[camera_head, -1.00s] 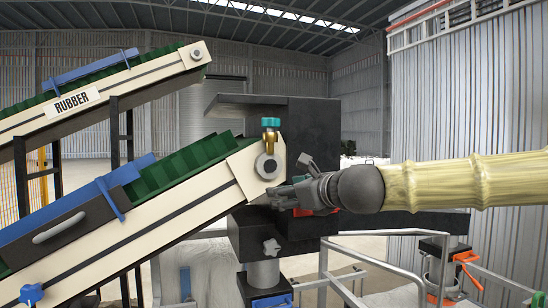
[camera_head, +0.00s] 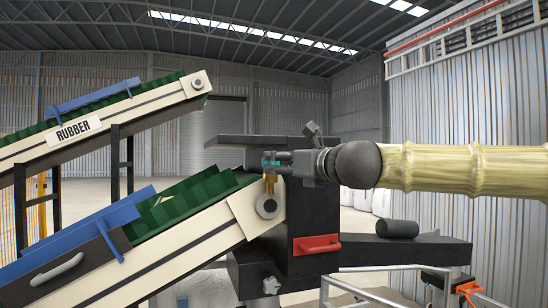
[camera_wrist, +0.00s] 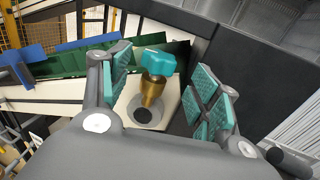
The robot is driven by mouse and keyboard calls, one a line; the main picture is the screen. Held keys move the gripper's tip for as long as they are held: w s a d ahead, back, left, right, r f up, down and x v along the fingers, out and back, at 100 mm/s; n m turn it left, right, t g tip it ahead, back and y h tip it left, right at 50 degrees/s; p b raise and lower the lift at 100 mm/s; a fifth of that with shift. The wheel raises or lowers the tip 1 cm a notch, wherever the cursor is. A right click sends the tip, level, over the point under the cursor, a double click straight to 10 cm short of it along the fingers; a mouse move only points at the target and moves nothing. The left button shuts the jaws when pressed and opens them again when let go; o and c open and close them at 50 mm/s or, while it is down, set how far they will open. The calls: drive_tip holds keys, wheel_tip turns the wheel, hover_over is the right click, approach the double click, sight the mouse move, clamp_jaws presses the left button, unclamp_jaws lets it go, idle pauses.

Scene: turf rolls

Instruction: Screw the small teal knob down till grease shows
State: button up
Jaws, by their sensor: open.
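The small teal knob (camera_wrist: 158,62) sits on a brass grease cup (camera_wrist: 152,92) at the upper end of the lower conveyor (camera_head: 190,230). In the wrist view the knob stands between my gripper's (camera_wrist: 163,90) two teal-padded fingers, with a gap on each side. My gripper is open. In the head view my gripper (camera_head: 283,163) reaches in from the right at the knob's height, and its fingers cover most of the knob; a little teal (camera_head: 269,162) shows. No grease is visible on the cup.
A dark machine housing (camera_head: 310,215) with a red handle (camera_head: 317,243) stands right behind the conveyor end. A second conveyor marked RUBBER (camera_head: 79,129) rises at upper left. A metal railing (camera_head: 375,285) stands at lower right.

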sight(275, 162)
drive_tip(key=shift+p+x, duration=0.8)
drive_tip(key=shift+x, duration=1.4)
